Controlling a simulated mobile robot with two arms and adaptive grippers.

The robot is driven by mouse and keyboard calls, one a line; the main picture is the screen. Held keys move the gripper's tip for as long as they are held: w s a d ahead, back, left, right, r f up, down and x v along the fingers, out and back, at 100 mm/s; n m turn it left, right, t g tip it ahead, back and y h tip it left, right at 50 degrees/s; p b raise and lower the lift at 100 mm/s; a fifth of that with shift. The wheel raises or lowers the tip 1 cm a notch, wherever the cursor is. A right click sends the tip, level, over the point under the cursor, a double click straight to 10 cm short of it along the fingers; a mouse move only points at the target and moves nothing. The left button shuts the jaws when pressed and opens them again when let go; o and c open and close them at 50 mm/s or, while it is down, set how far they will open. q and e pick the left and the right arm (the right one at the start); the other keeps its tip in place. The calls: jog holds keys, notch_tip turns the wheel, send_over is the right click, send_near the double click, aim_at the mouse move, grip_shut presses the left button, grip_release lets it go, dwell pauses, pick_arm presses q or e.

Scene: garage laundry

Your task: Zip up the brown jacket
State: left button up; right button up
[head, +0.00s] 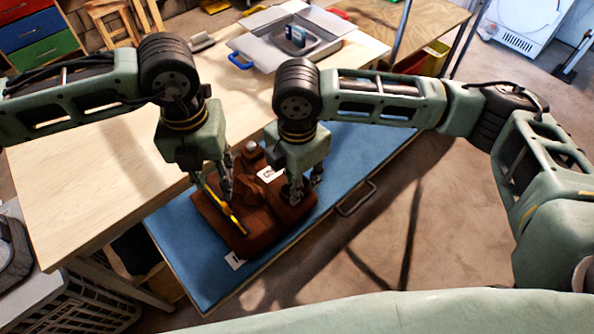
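The brown jacket (262,232) lies on a blue padded surface (196,262). A yellow strip (222,206) runs slantwise along its left part; I cannot tell whether it is the zipper. My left gripper (226,190) points down over the jacket's left part, close beside the yellow strip. My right gripper (305,187) points down at the jacket's upper right part. The fingertips of both are small and dark against the cloth, so their gap and any hold on the jacket are unclear. The zipper pull cannot be made out.
A pale wooden table (100,187) lies left of and behind the blue surface. An open white box (258,52) with a grey tray stands at the back. A metal handle (356,199) sticks out at the blue surface's right edge.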

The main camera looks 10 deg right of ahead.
jog(key=shift+f, duration=2.6)
jog(key=shift+c, duration=0.6)
grip_shut()
